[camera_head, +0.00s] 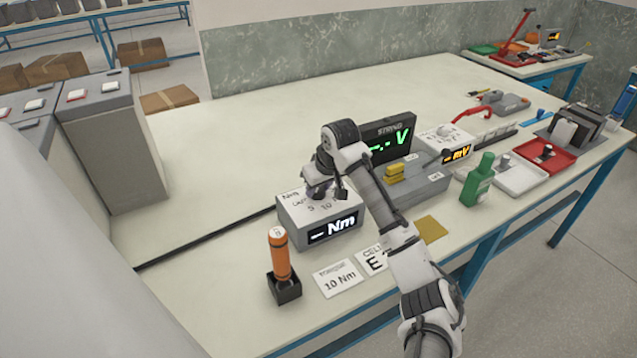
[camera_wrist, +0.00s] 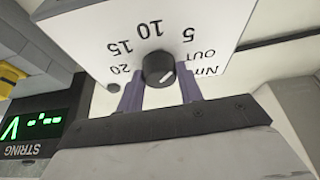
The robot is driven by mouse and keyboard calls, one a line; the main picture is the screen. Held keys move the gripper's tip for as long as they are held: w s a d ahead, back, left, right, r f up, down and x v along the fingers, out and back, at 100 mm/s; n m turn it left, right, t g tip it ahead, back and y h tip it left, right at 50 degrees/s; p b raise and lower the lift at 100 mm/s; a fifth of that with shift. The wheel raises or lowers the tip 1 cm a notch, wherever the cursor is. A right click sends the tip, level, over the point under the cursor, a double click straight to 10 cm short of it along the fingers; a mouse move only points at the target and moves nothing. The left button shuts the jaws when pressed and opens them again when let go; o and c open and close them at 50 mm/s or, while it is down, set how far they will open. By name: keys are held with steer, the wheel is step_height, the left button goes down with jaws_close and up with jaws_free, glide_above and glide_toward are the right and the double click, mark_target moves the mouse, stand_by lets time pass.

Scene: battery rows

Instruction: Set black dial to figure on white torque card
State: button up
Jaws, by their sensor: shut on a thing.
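The black dial (camera_wrist: 158,68) sits on the white sloping top of a grey box (camera_head: 300,230) in the head view. The wrist view shows the figures 5, 10, 15 and 20 and the word OUT around it, upside down. A short white mark shows on the dial's lower right part in that view, away from the 10; I cannot tell its exact setting. My gripper (camera_wrist: 160,80) is shut on the dial, one finger on each side. In the head view my gripper (camera_head: 322,192) hides the dial. The white torque card (camera_head: 338,279) reads 10 Nm. The box's display (camera_head: 332,228) shows dashes and Nm.
An orange-handled tool (camera_head: 279,257) stands in a black holder left of the card. A second white card (camera_head: 371,262) lies right of it. A black STRING meter (camera_head: 388,140), a grey block with yellow parts (camera_head: 415,184) and a green bottle (camera_head: 478,182) stand to the right.

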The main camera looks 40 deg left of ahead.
steer(key=n+g, duration=0.1)
steer(key=n, duration=0.1)
steer(key=n+p, duration=0.1)
steer(key=n, duration=0.1)
steer(key=shift+w+r+g, duration=0.1)
steer(key=shift+w+g, duration=0.05)
steer(key=shift+g, duration=0.25)
steer(key=shift+n+g, duration=0.6)
steer(key=shift+n, duration=1.4)
steer(key=shift+w, duration=0.1)
steer(key=o, duration=1)
steer(key=b+v, duration=0.2)
steer(key=v, duration=1.1)
steer(key=shift+r+b, duration=0.4)
